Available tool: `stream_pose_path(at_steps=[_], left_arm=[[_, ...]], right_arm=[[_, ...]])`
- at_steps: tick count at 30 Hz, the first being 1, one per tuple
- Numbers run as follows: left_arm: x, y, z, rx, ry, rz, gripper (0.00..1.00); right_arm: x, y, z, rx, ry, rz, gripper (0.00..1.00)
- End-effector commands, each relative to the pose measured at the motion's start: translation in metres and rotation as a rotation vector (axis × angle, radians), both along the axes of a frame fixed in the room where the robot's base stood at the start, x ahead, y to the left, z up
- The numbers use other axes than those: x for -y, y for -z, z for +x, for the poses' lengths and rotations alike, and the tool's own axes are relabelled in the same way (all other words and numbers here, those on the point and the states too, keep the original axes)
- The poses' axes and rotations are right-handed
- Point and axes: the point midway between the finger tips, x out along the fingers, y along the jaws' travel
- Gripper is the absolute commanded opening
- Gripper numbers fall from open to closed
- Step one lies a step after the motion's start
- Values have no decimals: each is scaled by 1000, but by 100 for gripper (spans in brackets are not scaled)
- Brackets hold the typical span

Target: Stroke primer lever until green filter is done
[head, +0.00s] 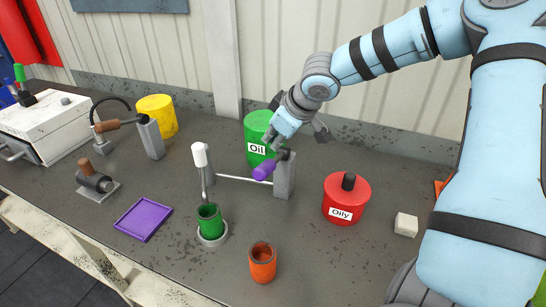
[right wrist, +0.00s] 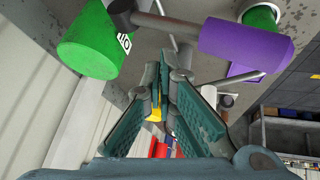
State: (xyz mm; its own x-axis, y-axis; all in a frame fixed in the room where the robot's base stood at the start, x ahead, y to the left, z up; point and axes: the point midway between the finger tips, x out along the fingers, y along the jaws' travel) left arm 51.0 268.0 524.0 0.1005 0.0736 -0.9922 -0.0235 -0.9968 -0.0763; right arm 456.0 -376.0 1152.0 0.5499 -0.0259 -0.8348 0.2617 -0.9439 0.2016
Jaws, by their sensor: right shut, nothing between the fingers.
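The primer lever's purple handle (head: 264,171) sticks out at the top of a grey post (head: 284,176) in the head view. It is large at the upper right of the right wrist view (right wrist: 246,46). The green filter (head: 209,220) is an open cup standing upright in a round grey holder (head: 213,237), below a spout with a white top (head: 199,154). What is inside it cannot be made out. My right gripper (head: 275,135) is above and behind the handle, beside the green Oil can (head: 258,138). It is shut and empty, apart from the handle. My left gripper is out of view.
A red Oily can (head: 346,199) and a pale block (head: 406,225) stand at the right. An orange cup (head: 263,263) is at the front. A purple tray (head: 143,219), a yellow can (head: 157,116) and a white box (head: 40,125) are at the left.

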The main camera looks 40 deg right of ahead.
Motion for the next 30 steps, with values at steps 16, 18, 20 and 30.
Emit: stream_pose_path(at_steps=[16,18,20,30], left_arm=[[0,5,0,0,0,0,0],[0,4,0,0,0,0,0],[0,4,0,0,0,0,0],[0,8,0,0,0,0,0]], right_arm=[[-3,8,1,0,0,0,0],[-3,8,1,0,0,0,0],[-3,8,1,0,0,0,0],[-3,11,0,0,0,0,0]])
